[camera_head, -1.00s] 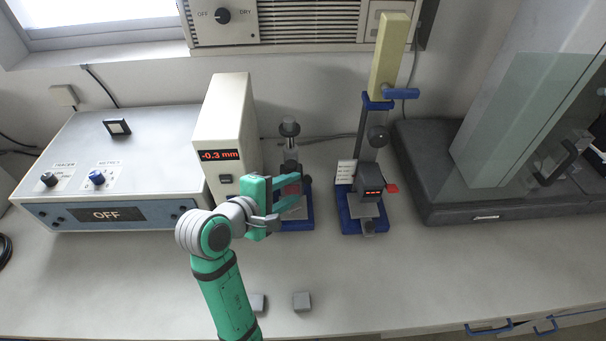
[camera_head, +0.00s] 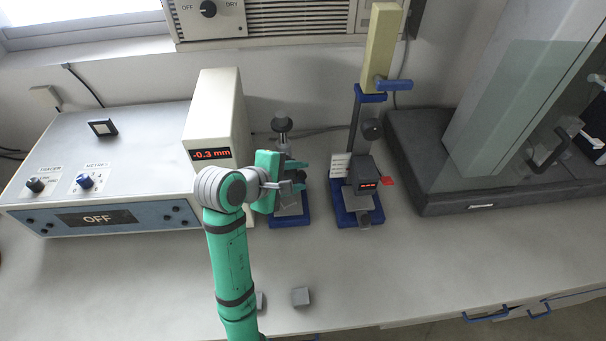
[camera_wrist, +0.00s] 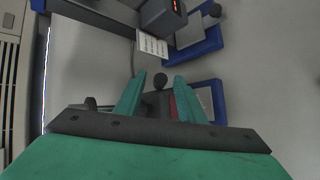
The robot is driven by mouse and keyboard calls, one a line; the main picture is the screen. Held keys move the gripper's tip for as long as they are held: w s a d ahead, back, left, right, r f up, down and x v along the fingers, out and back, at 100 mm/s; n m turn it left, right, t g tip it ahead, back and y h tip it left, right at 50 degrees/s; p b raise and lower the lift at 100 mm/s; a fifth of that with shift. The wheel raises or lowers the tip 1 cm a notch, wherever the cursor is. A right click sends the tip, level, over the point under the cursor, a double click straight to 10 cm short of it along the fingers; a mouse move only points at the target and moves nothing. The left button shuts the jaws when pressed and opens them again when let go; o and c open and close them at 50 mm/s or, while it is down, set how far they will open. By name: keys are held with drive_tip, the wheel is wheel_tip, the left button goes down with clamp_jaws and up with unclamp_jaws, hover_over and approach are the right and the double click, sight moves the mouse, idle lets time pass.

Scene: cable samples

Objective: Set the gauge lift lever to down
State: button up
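A small gauge stand on a blue base (camera_head: 289,221) stands right of the white readout box (camera_head: 214,125), which shows -0.3 mm. A dark round knob (camera_head: 282,124) tops its post. My gripper (camera_head: 299,174) is at this stand and hides its middle. In the wrist view my gripper (camera_wrist: 160,82) is open, its teal fingers apart, with a dark ball-ended piece (camera_wrist: 160,79) and a red part (camera_wrist: 173,107) between them. I cannot tell which part is the lift lever or whether the fingers touch anything.
A taller stand with a blue base (camera_head: 344,219), a blue handle (camera_head: 393,84) and a red tab (camera_head: 387,181) is close on the right. A control box (camera_head: 97,218) reading OFF is left. A small grey block (camera_head: 300,296) lies in front. The right front bench is clear.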

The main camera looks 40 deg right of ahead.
drive_tip(key=shift+x, duration=1.05)
drive_tip(key=shift+s, duration=0.15)
clamp_jaws()
